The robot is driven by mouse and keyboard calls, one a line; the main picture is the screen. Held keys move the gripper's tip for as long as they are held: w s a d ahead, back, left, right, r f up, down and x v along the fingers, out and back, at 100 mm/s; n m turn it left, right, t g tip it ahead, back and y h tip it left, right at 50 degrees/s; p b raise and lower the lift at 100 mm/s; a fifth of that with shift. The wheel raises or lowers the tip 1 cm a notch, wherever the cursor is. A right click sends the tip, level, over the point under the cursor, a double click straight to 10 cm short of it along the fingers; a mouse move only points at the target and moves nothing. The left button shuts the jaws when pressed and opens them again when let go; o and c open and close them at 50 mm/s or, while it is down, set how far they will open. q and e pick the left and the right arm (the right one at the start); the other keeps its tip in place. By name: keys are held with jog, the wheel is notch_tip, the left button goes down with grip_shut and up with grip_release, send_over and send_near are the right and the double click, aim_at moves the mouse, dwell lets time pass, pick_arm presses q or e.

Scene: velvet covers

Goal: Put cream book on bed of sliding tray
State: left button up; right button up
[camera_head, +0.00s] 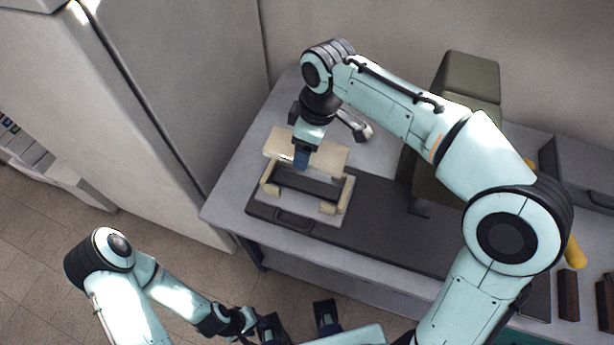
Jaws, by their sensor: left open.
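The cream book (331,155) is a pale flat slab at the far edge of the sliding tray. The tray (308,184) has a dark bed with cream blocks at its corners and sits on a long dark base. My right gripper (302,160) reaches down from above at the book, with a dark blue fingertip in front of it. Its other finger is hidden, so I cannot tell whether it grips the book. Whether the book touches the tray is unclear. My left gripper (298,313) is open and empty at the bottom, in front of the table and away from the book.
The grey table (237,195) has a bare strip at its left. An olive-green machine (470,85) stands right of the tray, partly behind my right arm. A tall grey cabinet (150,110) stands at the left. Dark brown blocks (568,294) and a yellow object (573,252) are at the right.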

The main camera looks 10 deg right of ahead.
aim_at(306, 183)
jog(key=f+b, duration=0.2)
jog(key=f, duration=1.1)
jog(key=shift+w+f, duration=0.1)
jog(key=shift+w, duration=0.1)
jog(key=shift+f, duration=0.15)
jog(key=o, duration=1.1)
jog(key=shift+r, duration=0.35)
jog(key=r, duration=0.3)
jog(key=d+r+p, duration=0.1)
jog(key=r, duration=0.3)
jog(key=s+r+p, duration=0.1)
jog(key=r, duration=0.3)
jog(key=shift+d+r, duration=0.25)
jog(key=shift+d, duration=0.05)
